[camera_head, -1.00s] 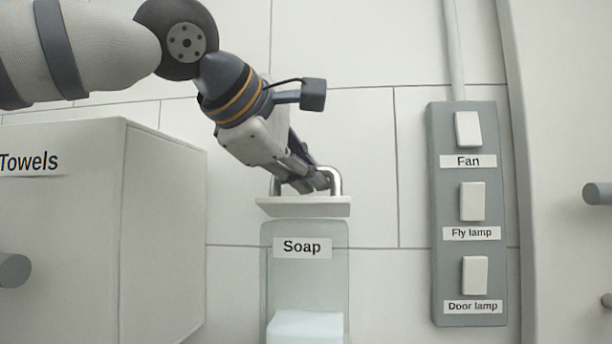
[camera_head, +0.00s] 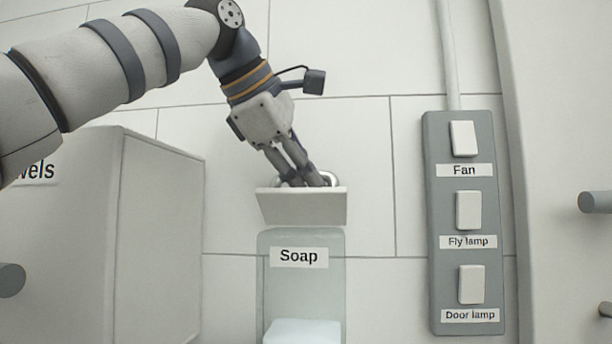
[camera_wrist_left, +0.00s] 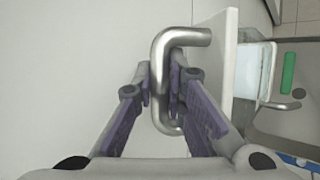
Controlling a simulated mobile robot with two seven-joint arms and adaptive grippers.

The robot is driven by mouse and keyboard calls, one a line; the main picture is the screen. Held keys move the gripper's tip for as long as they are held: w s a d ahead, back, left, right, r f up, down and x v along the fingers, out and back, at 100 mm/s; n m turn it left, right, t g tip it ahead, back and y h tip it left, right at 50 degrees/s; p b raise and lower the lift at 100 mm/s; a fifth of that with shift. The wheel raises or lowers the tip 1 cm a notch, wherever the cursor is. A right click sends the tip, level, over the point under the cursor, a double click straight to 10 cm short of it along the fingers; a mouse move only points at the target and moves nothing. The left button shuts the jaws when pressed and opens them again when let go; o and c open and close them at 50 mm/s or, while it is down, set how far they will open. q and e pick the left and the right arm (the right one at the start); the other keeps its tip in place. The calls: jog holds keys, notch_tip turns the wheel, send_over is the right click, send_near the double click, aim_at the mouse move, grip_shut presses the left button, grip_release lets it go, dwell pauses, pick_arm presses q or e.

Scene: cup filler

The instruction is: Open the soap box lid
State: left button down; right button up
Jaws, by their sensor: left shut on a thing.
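The soap box (camera_head: 300,278) is a translucent container on the wall with a "Soap" label and a pale block inside. Its white lid (camera_head: 302,207) is tilted, with its broad face turned towards the head camera and a gap above the box front. My left gripper (camera_head: 308,182) is shut on the lid's metal handle (camera_wrist_left: 163,75) behind the lid. In the left wrist view the fingers (camera_wrist_left: 165,88) stand on both sides of the handle bar, and the lid (camera_wrist_left: 228,60) shows beside it. My right gripper is in neither view.
A white towel box (camera_head: 160,240) stands at the left. A grey switch panel (camera_head: 490,225) with fan, fly lamp and door lamp switches is on the right. Bare tiled wall lies between the soap box and the panel.

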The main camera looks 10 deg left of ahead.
pick_arm(q)
jog(key=c, duration=1.6)
grip_release()
jog(key=shift+r, duration=0.1)
jog(key=v, duration=0.7)
jog(key=shift+s+a, duration=0.1)
jog(key=shift+s, duration=0.05)
